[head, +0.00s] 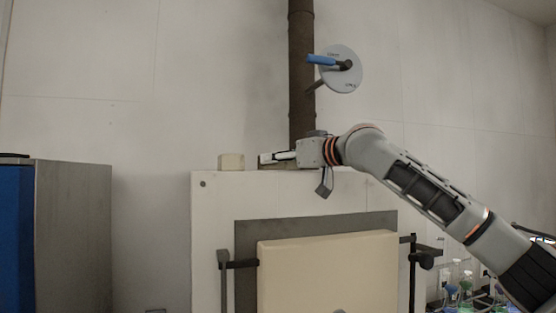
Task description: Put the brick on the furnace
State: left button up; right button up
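The furnace (212,220) is a white block with a dark frame and a cream door panel (325,272) on its front. A small cream brick (231,161) sits on its top at the left. My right arm comes in from the right, and its gripper (266,158) is just above the furnace top. It points left, a short gap to the right of the brick. Its fingers are seen from the side, so their opening is unclear. My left gripper is not in view.
A dark vertical pipe (301,70) rises behind my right gripper, with a round dial and blue handle (321,60). A grey and blue cabinet (72,235) stands at the left. Coloured bottles (465,287) are at the lower right. Space above the brick is clear.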

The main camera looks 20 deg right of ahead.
jog(key=shift+w+d+f, duration=0.15)
jog(key=shift+w+d, duration=0.05)
jog(key=shift+d, duration=0.05)
jog(key=o, duration=1.3)
jog(key=shift+s+a, duration=0.1)
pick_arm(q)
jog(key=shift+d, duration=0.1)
pick_arm(e)
jog(key=shift+s, duration=0.25)
jog(key=b+v, duration=0.2)
jog(key=v, duration=0.8)
jog(key=shift+s+d, duration=0.15)
jog(key=shift+d, duration=0.1)
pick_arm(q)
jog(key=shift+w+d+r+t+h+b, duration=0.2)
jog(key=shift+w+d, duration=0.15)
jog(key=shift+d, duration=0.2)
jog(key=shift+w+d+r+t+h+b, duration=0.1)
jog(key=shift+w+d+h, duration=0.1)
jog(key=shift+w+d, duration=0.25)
pick_arm(e)
jog(key=shift+s+d, duration=0.2)
jog(key=shift+s, duration=0.35)
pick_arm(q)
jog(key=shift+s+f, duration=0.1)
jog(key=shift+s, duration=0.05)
